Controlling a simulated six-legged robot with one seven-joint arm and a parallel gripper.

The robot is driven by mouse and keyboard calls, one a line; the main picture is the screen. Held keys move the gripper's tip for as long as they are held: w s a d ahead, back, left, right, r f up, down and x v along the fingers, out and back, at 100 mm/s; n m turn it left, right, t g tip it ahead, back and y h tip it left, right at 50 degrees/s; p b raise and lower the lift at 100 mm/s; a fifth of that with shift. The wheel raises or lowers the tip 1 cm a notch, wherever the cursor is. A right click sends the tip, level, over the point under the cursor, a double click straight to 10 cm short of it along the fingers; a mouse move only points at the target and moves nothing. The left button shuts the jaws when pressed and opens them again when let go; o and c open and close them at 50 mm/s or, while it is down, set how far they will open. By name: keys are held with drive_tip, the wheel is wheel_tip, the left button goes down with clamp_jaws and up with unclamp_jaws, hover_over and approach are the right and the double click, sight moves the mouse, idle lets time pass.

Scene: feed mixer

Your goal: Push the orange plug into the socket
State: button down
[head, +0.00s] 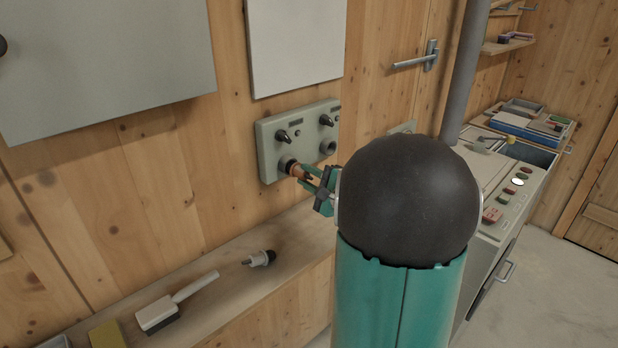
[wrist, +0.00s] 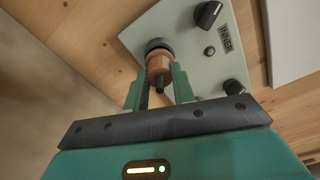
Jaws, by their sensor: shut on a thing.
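The orange plug (head: 296,170) is at the left socket (head: 286,163) on the grey wall panel (head: 268,146). In the wrist view the plug (wrist: 160,64) meets the dark ring of the socket (wrist: 157,45), lined up with it. I cannot tell how deep it sits. My gripper (head: 309,178) is shut on the plug; in the wrist view its two green fingers (wrist: 160,85) hold it on either side. A second socket (head: 328,147) to the right on the panel is empty. Each socket has a black knob above it.
A wooden ledge (head: 215,255) below the panel holds a dark plug (head: 262,259) and a brush (head: 172,303). A machine with buttons (head: 512,185) stands at the right. Grey and white boards hang on the wall above. My arm hides part of the middle.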

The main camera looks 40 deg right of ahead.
drive_tip(key=shift+w, duration=0.7)
drive_tip(key=c, duration=1.1)
unclamp_jaws()
drive_tip(key=s, duration=1.3)
drive_tip(key=shift+s+d, duration=0.15)
drive_tip(key=shift+s, duration=0.2)
